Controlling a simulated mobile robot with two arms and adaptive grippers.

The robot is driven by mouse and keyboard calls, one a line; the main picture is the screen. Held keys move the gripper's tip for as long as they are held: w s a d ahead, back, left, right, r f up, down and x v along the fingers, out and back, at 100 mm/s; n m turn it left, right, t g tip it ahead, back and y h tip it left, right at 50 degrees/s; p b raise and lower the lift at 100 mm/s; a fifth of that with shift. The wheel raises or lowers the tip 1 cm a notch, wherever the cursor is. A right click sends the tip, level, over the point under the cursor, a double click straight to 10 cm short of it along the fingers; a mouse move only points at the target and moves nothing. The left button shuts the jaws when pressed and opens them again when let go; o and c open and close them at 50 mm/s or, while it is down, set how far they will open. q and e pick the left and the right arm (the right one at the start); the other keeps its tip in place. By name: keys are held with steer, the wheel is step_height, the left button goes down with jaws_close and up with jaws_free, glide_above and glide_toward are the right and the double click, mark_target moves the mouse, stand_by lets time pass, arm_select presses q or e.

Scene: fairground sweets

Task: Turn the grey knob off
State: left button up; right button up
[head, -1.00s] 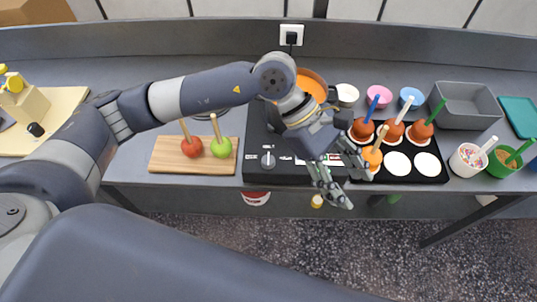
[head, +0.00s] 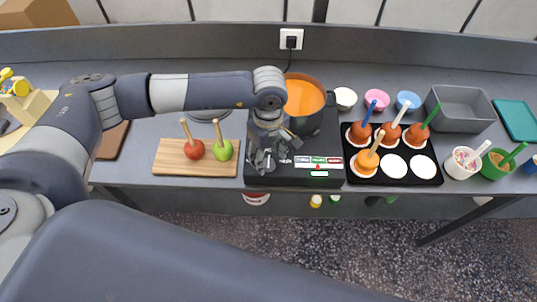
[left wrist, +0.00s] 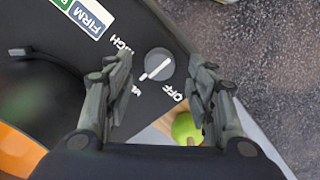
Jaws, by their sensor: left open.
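The grey knob (left wrist: 159,64) shows in the left wrist view on the black stove's front panel, with a white pointer line slanting from lower left to upper right. A white "OFF" label (left wrist: 173,92) is printed beside it, and "HIGH" (left wrist: 121,44) is on the other side. My left gripper (head: 264,165) is over the left front part of the stove (head: 320,150) and hides the knob in the head view. Its fingers are open, one on each side of the knob in the left wrist view (left wrist: 162,72); contact cannot be told. My right gripper is not in view.
An orange-filled pot (head: 303,98) stands on the stove behind my left gripper. A wooden board (head: 170,158) with red and green apples on sticks lies to its left. A black tray (head: 428,178) with several coated apples is on the right. Bowls and a grey bin (head: 468,122) stand further right.

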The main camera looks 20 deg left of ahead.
mark_target(269, 164)
arm_select(q)
steer(key=shift+f, duration=1.15)
steer(key=c, duration=1.1)
